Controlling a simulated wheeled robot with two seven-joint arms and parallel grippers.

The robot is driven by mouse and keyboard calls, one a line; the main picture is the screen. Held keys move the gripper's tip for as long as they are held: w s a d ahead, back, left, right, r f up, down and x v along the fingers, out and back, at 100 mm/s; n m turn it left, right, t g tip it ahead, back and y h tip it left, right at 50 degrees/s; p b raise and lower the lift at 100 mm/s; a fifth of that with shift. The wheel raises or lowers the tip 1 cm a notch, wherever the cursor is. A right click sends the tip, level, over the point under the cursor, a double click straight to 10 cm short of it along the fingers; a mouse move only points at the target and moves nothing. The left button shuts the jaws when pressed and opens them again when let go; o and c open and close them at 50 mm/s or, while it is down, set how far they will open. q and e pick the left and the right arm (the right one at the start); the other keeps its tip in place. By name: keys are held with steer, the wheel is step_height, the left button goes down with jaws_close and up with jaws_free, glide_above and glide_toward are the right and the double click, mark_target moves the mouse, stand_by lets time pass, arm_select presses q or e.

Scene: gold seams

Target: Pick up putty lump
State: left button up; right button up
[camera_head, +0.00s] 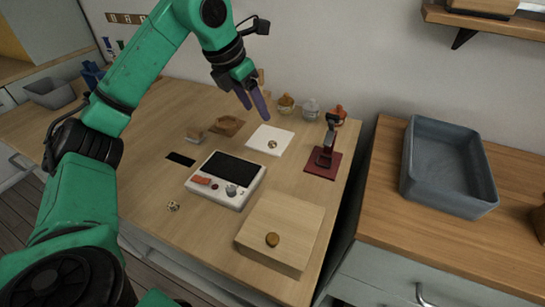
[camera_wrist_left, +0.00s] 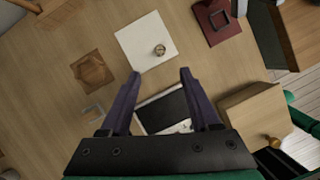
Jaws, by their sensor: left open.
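A small brown rounded lump (camera_head: 272,239), which looks like the putty lump, sits on top of a pale wooden block (camera_head: 297,216) at the table's front right. In the left wrist view the lump (camera_wrist_left: 272,141) is near the right edge, on the wooden block (camera_wrist_left: 254,109). I cannot be sure of its material. My left gripper (camera_head: 252,104) is open and empty, high over the back of the table near a white sheet. Its two purple fingers (camera_wrist_left: 160,74) are spread apart in the wrist view. The lump is well apart from them. My right gripper is not in view.
A small ring-like piece rests on the white sheet (camera_head: 283,134). A dark upright stand on a red base (camera_head: 322,162) is at the right; several jars stand behind. A grey bin (camera_head: 442,165) sits on the right counter.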

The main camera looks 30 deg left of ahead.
mark_target(272, 142)
arm_select(q)
steer(key=x, duration=1.3)
steer(key=shift+s+f, duration=0.1)
steer(key=shift+f, duration=0.05)
jaws_close()
